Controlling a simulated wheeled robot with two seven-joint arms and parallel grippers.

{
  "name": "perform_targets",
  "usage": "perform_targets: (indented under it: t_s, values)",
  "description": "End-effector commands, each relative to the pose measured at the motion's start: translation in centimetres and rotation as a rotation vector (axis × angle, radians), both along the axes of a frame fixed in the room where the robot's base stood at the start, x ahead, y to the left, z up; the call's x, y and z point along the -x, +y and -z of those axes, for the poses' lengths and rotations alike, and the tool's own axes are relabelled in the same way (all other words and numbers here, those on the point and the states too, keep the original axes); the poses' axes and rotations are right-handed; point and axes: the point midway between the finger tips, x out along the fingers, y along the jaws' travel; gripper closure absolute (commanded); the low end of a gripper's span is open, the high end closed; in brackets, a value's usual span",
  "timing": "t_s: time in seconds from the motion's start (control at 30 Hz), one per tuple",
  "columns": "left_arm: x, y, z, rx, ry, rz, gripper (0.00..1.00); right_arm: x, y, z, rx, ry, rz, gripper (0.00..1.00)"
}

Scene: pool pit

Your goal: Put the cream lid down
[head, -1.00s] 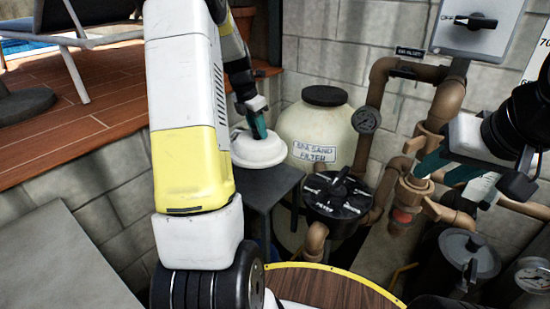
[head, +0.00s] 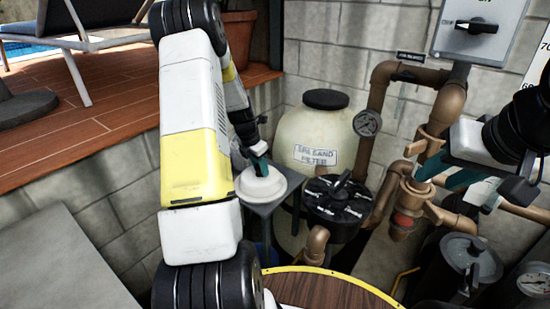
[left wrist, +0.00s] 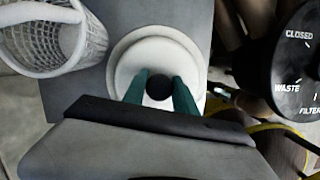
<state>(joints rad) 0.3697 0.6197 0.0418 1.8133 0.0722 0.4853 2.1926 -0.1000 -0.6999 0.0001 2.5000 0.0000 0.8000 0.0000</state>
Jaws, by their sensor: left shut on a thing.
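The cream lid (head: 262,186) is a round, pale disc at the end of my left arm, over a small grey table (head: 291,181). My left gripper (head: 259,166) is shut on the lid's knob from above. In the left wrist view the teal fingers of the gripper (left wrist: 160,92) close around the dark knob, and the lid (left wrist: 135,62) lies level over the grey tabletop (left wrist: 122,14). I cannot tell whether the lid touches the tabletop. My right gripper (head: 452,178) is empty near the brown pipes, its teal fingers apart.
The black multiport valve (head: 340,197) is right of the table, and the sand filter tank (head: 312,130) is behind. Brown pipes (head: 378,100) and a wooden deck (head: 100,130) lie around.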

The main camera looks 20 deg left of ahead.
Motion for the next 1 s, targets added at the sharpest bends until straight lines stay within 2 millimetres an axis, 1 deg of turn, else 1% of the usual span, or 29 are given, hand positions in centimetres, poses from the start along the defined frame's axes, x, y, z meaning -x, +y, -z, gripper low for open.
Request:
perform_targets:
  t_s: [0.2,0.23,0.27,0.3,0.33,0.63,0.73,0.87,1.0]
  values:
    - [-0.1,0.0,0.1,0.001,-0.001,0.000,1.00,0.0,0.0,0.0,0.000,0.000,0.000,0.60]
    - [0.0,0.0,0.1,0.001,-0.001,-0.001,0.61,0.0,0.0,0.0,0.000,0.000,0.000,0.60]
    - [0.0,0.0,0.1,0.001,-0.001,-0.001,0.55,0.0,0.0,0.0,0.000,0.000,0.000,0.60]
    - [0.0,0.0,0.1,0.001,-0.001,-0.001,0.47,0.0,0.0,0.0,0.000,0.000,0.000,0.60]
    - [0.0,0.0,0.1,0.001,-0.001,-0.001,0.45,0.0,0.0,0.0,0.000,0.000,0.000,0.60]
    - [0.0,0.0,0.0,0.000,-0.001,0.000,0.45,0.0,0.0,0.0,0.000,0.000,0.000,0.60]
    - [0.0,0.1,-0.6,-0.002,-0.002,-0.001,0.45,0.0,0.0,0.0,0.000,0.000,0.000,0.60]
    - [0.4,0.4,-2.6,-0.002,-0.004,-0.002,0.45,0.0,0.0,0.0,0.000,0.000,0.000,0.60]
    - [1.1,0.8,-5.7,-0.002,-0.006,0.000,0.45,0.0,0.0,0.0,0.000,0.000,0.000,0.60]
